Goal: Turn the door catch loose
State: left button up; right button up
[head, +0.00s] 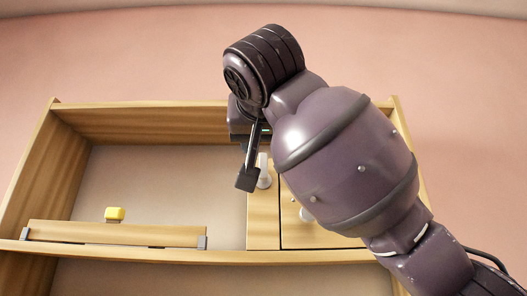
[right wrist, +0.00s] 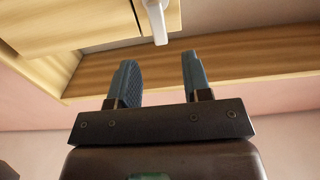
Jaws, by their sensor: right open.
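The white door catch (head: 264,172) is on the wooden strip beside the closed-looking door panel (head: 330,237), at the right of the cabinet in the head view. It is partly hidden by my right gripper. In the right wrist view a white catch (right wrist: 157,22) hangs down beyond the fingertips, roughly in line with the gap between them. My right gripper (head: 247,181) is just left of the catch in the head view. In the right wrist view the gripper (right wrist: 160,75) has its two fingers apart with nothing between them. My left gripper is not in view.
A white knob (head: 306,214) on the door is partly covered by my right arm. The open wooden compartment (head: 150,125) is at left, with a low front board (head: 115,234) and a yellow piece (head: 115,213) above it. A pink wall (head: 120,55) stands behind.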

aim_at(263, 158)
jog(key=w+p, duration=0.1)
jog(key=w, duration=0.5)
jog(key=shift+w+p, duration=0.3)
jog(key=c, duration=0.7)
grip_shut()
